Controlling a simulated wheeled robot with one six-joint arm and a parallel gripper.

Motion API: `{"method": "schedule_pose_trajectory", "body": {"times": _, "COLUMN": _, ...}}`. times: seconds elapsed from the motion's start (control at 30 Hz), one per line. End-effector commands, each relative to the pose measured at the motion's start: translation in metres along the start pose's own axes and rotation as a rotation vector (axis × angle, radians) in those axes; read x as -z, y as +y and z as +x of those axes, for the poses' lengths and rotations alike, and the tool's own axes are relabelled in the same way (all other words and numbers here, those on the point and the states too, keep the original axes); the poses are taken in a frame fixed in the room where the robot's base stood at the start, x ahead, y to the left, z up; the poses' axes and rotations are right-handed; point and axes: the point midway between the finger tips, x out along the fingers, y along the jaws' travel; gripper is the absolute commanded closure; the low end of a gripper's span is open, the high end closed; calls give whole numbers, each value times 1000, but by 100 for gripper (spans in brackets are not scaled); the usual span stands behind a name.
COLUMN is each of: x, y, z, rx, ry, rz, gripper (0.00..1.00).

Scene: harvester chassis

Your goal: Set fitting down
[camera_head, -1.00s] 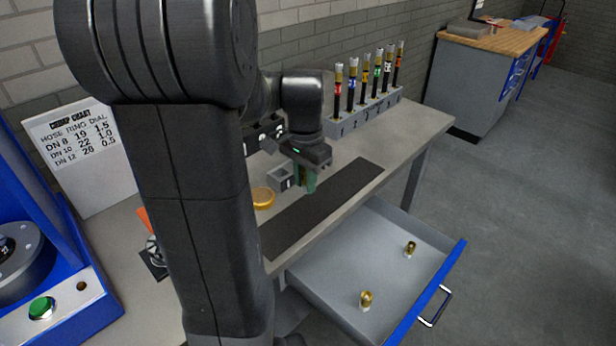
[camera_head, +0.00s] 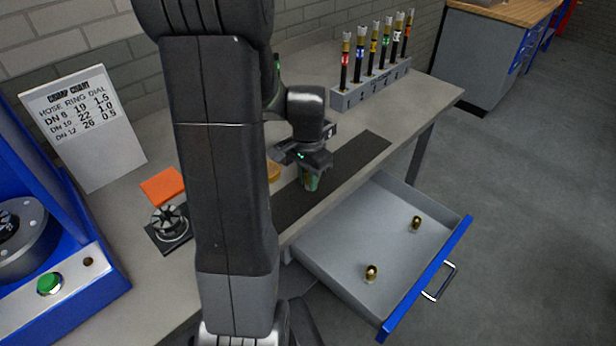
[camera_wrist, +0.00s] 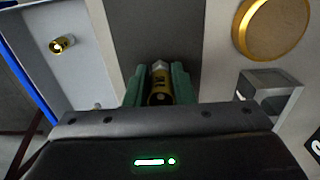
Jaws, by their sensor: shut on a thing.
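My gripper (camera_head: 311,180) hangs over the dark mat (camera_head: 290,203) on the workbench. In the wrist view its green fingers (camera_wrist: 159,88) are shut on a brass fitting (camera_wrist: 160,84) with a silver end. The held fitting is mostly hidden by the gripper in the head view. I cannot tell whether it touches the mat. Two other brass fittings, a near one (camera_head: 371,273) and a far one (camera_head: 416,223), stand apart in the open drawer (camera_head: 335,250).
A round yellow dish (camera_wrist: 272,25) and a small grey block (camera_wrist: 268,92) lie beside the mat. A rack (camera_head: 372,88) of several hoses stands at the back. A crimp chart (camera_head: 85,125), orange piece (camera_head: 163,186) and blue machine (camera_head: 95,285) are at the left.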

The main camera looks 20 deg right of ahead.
Motion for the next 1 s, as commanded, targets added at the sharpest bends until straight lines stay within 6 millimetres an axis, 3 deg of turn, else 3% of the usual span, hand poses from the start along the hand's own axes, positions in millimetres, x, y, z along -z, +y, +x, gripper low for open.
{"method": "schedule_pose_trajectory", "body": {"times": 0.27, "x": 0, "y": 0, "z": 4, "rx": 0, "ry": 0, "rz": 0, "gripper": 100}}
{"method": "schedule_pose_trajectory", "body": {"times": 0.3, "x": 0, "y": 0, "z": 3, "rx": 0, "ry": 0, "rz": 0, "gripper": 74}}
{"method": "schedule_pose_trajectory", "body": {"times": 0.4, "x": 0, "y": 0, "z": 3, "rx": 0, "ry": 0, "rz": 0, "gripper": 56}}
{"method": "schedule_pose_trajectory", "body": {"times": 0.77, "x": 0, "y": 0, "z": -3, "rx": 0, "ry": 0, "rz": 0, "gripper": 56}}
{"method": "schedule_pose_trajectory", "body": {"times": 0.87, "x": 1, "y": -1, "z": -14, "rx": 3, "ry": 3, "rz": 0, "gripper": 56}}
{"method": "schedule_pose_trajectory", "body": {"times": 1.0, "x": 1, "y": -1, "z": -44, "rx": 4, "ry": 5, "rz": 0, "gripper": 56}}
